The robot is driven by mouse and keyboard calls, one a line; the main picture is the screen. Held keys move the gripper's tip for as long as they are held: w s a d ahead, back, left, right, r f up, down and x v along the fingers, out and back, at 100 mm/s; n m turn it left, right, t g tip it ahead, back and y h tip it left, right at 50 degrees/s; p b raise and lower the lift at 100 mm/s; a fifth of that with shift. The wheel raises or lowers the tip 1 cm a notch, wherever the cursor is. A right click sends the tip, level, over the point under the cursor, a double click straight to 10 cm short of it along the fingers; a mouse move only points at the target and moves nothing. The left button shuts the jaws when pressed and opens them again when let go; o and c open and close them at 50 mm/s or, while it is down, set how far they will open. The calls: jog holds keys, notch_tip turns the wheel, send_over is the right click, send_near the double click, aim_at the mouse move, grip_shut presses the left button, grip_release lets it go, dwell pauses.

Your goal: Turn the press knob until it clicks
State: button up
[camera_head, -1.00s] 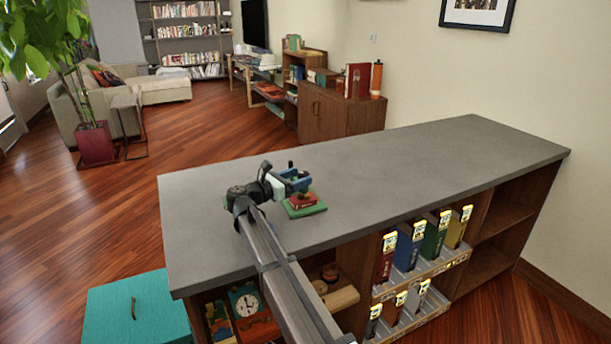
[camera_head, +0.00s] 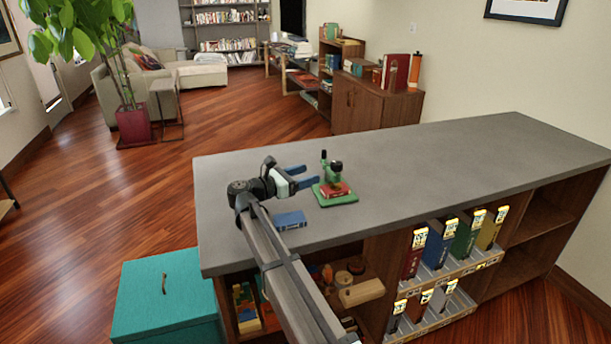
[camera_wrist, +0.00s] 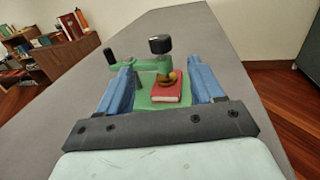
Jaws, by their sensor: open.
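The small green press stands on the grey counter, its green base (camera_head: 341,199) under a red book (camera_head: 335,189). In the wrist view the red book (camera_wrist: 167,90) lies on the base with a brass-coloured piece on top of it. A black knob (camera_wrist: 160,44) stands on top of the press behind the book, and a smaller black-tipped handle (camera_wrist: 110,56) is to its left. My gripper (camera_head: 310,173) has two blue fingers, open and empty, just left of the press. In the wrist view its fingers (camera_wrist: 162,80) appear on either side of the press, apart from the knob.
The counter right of the press is clear. Upright books (camera_head: 438,243) fill a rack below the counter. A teal box (camera_head: 165,295) stands at the left.

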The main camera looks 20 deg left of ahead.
aim_at(341, 163)
jog(key=shift+w, duration=0.1)
jog(key=x, duration=1.3)
jog(key=shift+w+d, duration=0.2)
jog(key=shift+w, duration=0.05)
jog(key=shift+c, duration=0.2)
jog(key=c, duration=0.9)
